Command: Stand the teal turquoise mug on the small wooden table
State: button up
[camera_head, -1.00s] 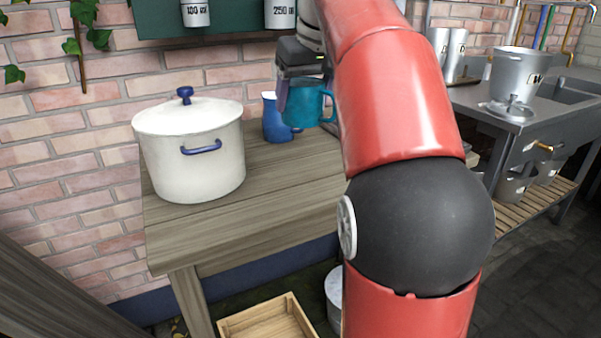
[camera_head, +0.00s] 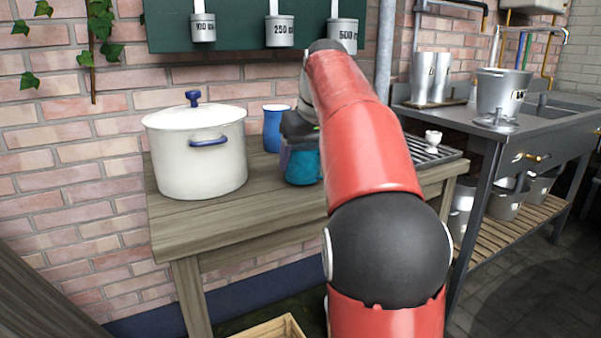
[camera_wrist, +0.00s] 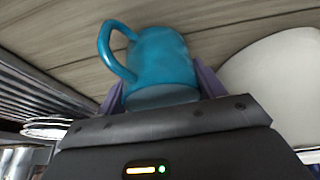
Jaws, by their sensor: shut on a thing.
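The teal turquoise mug (camera_head: 302,168) is held between the two fingers of my gripper (camera_wrist: 160,90). In the wrist view the mug (camera_wrist: 163,62) sits between the purple fingers, with its handle to the left. In the head view it appears upright, low over the small wooden table (camera_head: 225,217), right of the middle of its top. I cannot tell whether its base touches the wood. My gripper body and arm hide its upper part and its handle there.
A white lidded pot (camera_head: 197,160) stands at the table's left. A blue jug (camera_head: 275,128) stands just behind the mug. A dark rack (camera_head: 425,155) is to the right. The table's front strip is bare. Measuring cups (camera_head: 280,31) hang above.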

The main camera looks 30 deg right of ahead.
jog(key=shift+f, duration=0.3)
jog(key=shift+f, duration=0.15)
jog(key=o, duration=1.4)
jog(key=p+v, duration=0.4)
jog(key=v, duration=0.8)
jog(key=shift+s, duration=0.1)
